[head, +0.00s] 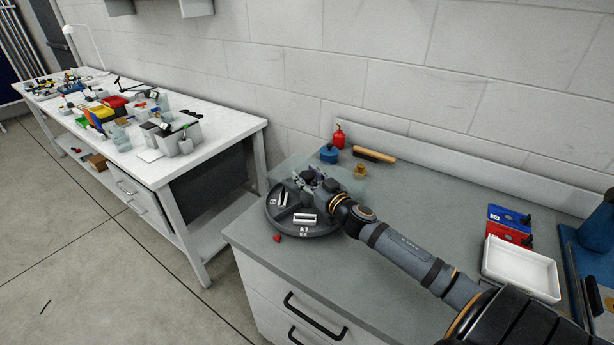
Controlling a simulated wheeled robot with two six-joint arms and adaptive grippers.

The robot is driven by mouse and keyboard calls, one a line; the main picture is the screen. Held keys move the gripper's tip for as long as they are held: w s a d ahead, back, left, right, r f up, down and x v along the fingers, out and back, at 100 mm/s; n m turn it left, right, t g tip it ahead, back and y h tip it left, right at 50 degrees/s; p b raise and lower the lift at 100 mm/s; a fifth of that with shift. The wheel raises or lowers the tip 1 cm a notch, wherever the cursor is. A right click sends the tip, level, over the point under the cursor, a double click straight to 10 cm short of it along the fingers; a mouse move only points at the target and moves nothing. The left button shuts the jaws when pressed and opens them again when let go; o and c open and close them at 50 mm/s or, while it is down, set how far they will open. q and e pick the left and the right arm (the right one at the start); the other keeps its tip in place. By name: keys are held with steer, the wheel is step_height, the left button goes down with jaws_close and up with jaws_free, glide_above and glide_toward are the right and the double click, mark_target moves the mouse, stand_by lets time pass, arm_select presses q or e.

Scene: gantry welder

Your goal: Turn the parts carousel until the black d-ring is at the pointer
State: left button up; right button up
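The parts carousel (277,216) is a round dark grey tray with dividers, near the left front corner of the grey worktop. Metal-looking parts (304,219) lie in its front compartments, and a white label (304,232) is on its front rim. A small red pointer (277,238) is on the worktop at its front left edge. My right gripper (314,178) is over the back of the carousel; its fingers are too small to tell open from shut, or whether they touch it. I cannot make out the black d-ring; my gripper and arm hide part of the tray. My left gripper is out of view.
Behind the carousel are a clear box (354,185), a blue pot (329,154), a red bottle (339,136) and a brush (374,155). The worktop's middle is clear beyond my arm.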

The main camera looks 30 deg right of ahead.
steer(key=shift+o, duration=1.2)
steer(key=shift+s+f, duration=0.15)
steer(key=shift+s, duration=0.35)
steer(key=s, duration=0.5)
steer(key=shift+s+d, duration=0.25)
steer(key=shift+s+a, duration=0.25)
steer(key=shift+s, duration=0.25)
